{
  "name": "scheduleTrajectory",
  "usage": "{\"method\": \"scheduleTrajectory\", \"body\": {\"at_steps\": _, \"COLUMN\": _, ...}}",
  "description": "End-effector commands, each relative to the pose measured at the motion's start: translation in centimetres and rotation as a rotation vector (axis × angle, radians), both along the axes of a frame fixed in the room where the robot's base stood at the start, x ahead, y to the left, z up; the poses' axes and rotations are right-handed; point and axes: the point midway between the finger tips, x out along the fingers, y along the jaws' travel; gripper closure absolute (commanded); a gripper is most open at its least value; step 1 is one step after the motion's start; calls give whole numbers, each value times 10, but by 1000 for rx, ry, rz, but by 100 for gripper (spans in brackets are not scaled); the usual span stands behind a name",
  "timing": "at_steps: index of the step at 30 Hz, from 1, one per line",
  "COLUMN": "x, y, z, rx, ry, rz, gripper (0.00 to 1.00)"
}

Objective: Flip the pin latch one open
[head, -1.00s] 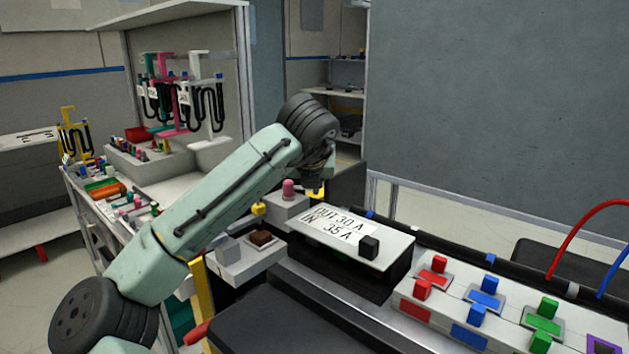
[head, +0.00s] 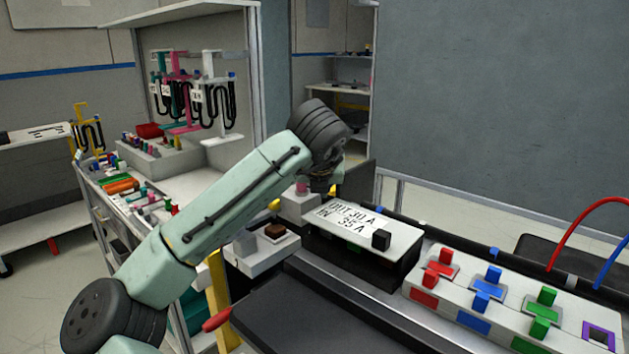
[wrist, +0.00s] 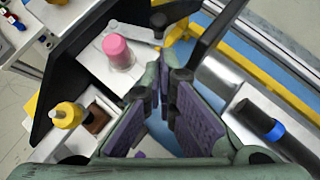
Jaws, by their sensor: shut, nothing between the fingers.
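My gripper (wrist: 163,95) shows in the wrist view with its purple-padded fingers shut and empty. Just beyond and left of the fingertips, a pink knob (wrist: 118,52) stands on a white block. A yellow knob (wrist: 65,115) is further left, next to a brown button (wrist: 97,120). I cannot tell for certain which part is pin latch one. In the head view my gripper (head: 322,187) hangs beside the pink knob (head: 302,187), partly covering it. The brown button (head: 275,231) is nearer, in a white block. No contact with the fingers is visible.
A labelled white panel (head: 350,224) with a black knob (head: 381,240) is right of the gripper. Red (head: 438,263), blue (head: 488,283) and green (head: 543,308) switches are further right. A cluttered bench (head: 183,181) is behind left. Dark walls (wrist: 75,65) stand near the pink knob.

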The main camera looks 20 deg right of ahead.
Motion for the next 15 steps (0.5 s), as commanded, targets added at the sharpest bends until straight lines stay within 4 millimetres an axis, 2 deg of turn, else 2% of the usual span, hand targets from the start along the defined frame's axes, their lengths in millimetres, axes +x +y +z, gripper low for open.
{"method": "scheduleTrajectory", "body": {"at_steps": 2, "x": -5, "y": -6, "z": 3, "rx": 0, "ry": -1, "rz": -6, "gripper": 100}}
{"method": "scheduleTrajectory", "body": {"at_steps": 9, "x": -46, "y": 10, "z": 41, "rx": -1, "ry": -5, "rz": -6, "gripper": 100}}
{"method": "scheduleTrajectory", "body": {"at_steps": 15, "x": -66, "y": 18, "z": 62, "rx": -1, "ry": -4, "rz": -6, "gripper": 100}}
